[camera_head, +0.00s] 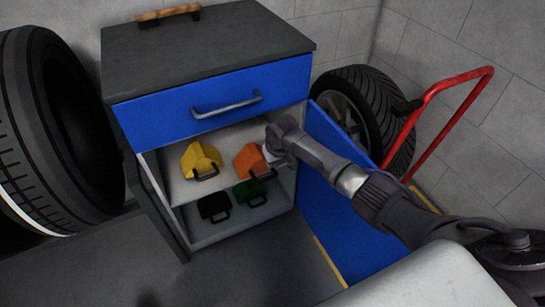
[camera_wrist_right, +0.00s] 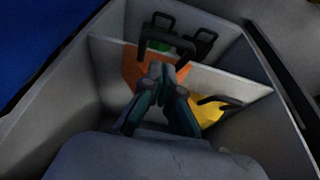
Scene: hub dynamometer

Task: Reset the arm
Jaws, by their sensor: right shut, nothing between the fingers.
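My right arm reaches in from the right in the head view, and its gripper (camera_head: 276,146) is at the open front of the blue cabinet, just beside the orange case (camera_head: 249,160) on the upper shelf. The fingers are shut and empty; they also show in the right wrist view (camera_wrist_right: 164,88), in front of the orange case (camera_wrist_right: 135,68). I cannot tell whether they touch the case. A yellow case (camera_head: 199,160) stands left of the orange one. A black case (camera_head: 213,207) and a green case (camera_head: 249,193) are on the lower level. My left gripper is out of view.
The cabinet's blue drawer (camera_head: 215,104) is shut above. Its blue door (camera_head: 335,195) stands open at the right, close below my right arm. A red hand truck (camera_head: 457,83) and a tyre (camera_head: 375,100) are behind the arm. A large tyre (camera_head: 45,130) stands at left.

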